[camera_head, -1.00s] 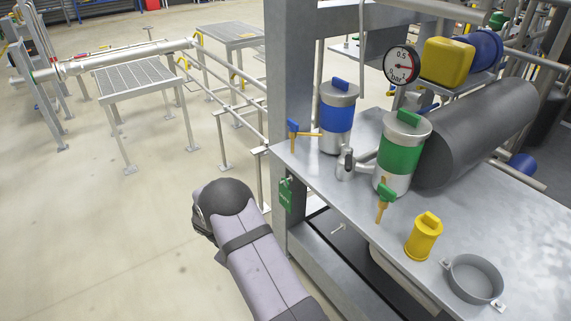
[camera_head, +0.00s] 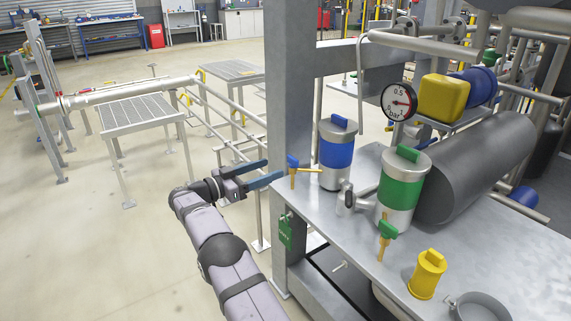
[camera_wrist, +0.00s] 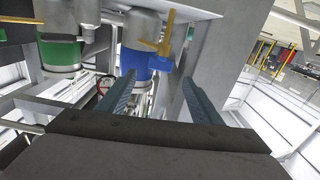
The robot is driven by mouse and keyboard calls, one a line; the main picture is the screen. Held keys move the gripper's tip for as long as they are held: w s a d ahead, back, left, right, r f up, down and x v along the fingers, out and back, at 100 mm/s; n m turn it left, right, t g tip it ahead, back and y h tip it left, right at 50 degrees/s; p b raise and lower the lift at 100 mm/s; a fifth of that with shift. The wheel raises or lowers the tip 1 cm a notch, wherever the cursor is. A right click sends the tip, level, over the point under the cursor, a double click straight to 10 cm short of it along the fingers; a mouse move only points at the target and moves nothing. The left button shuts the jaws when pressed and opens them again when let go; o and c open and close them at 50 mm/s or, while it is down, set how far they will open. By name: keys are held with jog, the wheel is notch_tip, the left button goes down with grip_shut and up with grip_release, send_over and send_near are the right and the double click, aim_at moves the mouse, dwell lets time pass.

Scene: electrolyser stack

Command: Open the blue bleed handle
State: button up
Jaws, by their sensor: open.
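The blue bleed handle (camera_head: 293,161) sits on a brass fitting (camera_head: 305,170) at the left side of the blue-banded canister (camera_head: 336,154), over the bench's left end. My gripper (camera_head: 275,168) is open and comes in from the left, its fingertips close to the handle. In the wrist view, the blue handle (camera_wrist: 161,66) and brass fitting (camera_wrist: 164,42) show beyond and roughly between my gripper's two fingers (camera_wrist: 158,78). I see no clear contact, and the exact gap cannot be told.
The green-banded canister (camera_head: 402,190) with its green bleed handle (camera_head: 388,230) stands to the right. A yellow part (camera_head: 427,275) sits on the metal bench (camera_head: 480,240). A grey upright post (camera_head: 290,100) stands behind the gripper.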

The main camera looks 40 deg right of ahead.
aim_at(291, 161)
jog(key=shift+m, duration=0.3)
jog(key=shift+d+p, duration=0.5)
jog(key=shift+d, duration=3.2)
jog(key=shift+f, duration=0.1)
jog(key=c, duration=1.1)
